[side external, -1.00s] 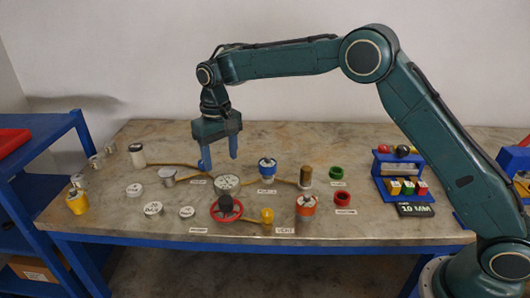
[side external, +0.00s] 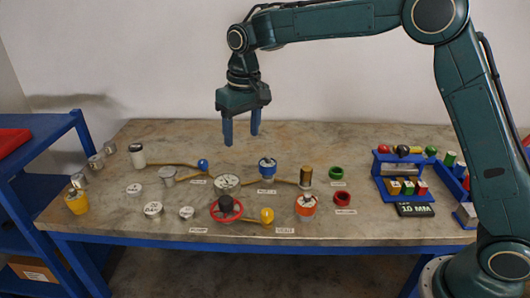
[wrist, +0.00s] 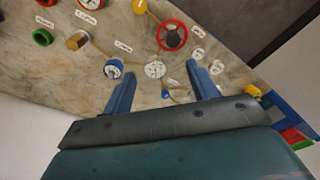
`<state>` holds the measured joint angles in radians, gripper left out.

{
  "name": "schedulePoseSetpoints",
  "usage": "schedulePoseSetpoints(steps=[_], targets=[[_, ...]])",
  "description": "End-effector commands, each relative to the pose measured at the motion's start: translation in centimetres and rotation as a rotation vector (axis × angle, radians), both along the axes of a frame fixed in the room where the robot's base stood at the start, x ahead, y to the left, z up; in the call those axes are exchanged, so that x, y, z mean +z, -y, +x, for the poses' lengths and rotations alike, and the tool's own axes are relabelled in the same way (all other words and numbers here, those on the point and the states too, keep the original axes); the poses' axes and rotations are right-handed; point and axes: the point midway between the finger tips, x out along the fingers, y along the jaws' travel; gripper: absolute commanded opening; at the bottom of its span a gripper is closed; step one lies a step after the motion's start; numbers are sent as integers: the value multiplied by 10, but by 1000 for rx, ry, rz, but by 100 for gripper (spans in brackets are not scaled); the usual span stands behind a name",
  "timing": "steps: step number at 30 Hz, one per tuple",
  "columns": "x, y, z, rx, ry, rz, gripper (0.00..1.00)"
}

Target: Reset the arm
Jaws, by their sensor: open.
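My gripper (side external: 241,136) is open and empty, with its two blue fingers pointing down. It hangs in the air above the back part of the table (side external: 320,150), apart from everything on it. In the wrist view my gripper (wrist: 163,88) also shows with its fingers spread and nothing between them held. A red handwheel (side external: 226,208) stands nearer the front edge.
A blue rack (side external: 400,168) holds coloured parts further right. A blue shelf (side external: 60,150) is at the left. The air around my gripper is clear.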

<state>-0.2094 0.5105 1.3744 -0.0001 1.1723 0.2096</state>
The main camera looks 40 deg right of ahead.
Motion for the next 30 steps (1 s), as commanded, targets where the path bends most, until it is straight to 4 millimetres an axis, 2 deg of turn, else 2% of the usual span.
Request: schedulePoseSetpoints(steps=[1, 6, 15, 22, 30], targets=[[11, 6, -9, -1, 15, 3, 59], [38, 22, -39, -2, 56, 8, 59], [73, 49, -98, -2, 129, 13, 59], [88, 67, -147, -2, 184, 13, 59], [93, 84, -206, -3, 250, 10, 59]])
